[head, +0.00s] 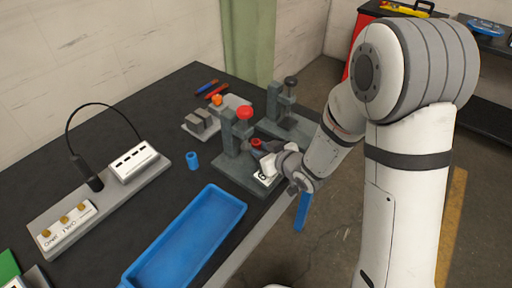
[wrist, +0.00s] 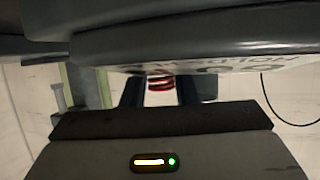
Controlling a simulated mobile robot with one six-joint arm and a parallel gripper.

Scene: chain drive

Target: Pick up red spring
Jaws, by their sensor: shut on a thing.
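The red spring (wrist: 160,83) shows in the wrist view, between the two dark fingers of my gripper (wrist: 161,92), which is shut on it. Its upper part is hidden behind a pale, lettered surface. In the head view my gripper (head: 263,158) is at the grey press fixture with the red knob (head: 244,112). A small red piece (head: 256,142) shows right by my gripper there, and it appears to be the spring. I cannot tell whether the spring touches the fixture.
A blue tray (head: 241,207) lies at the table's front. A second grey fixture (head: 290,119) is close behind my wrist. A grey board with a white box (head: 133,163) and black cable is at left. Bare table lies between.

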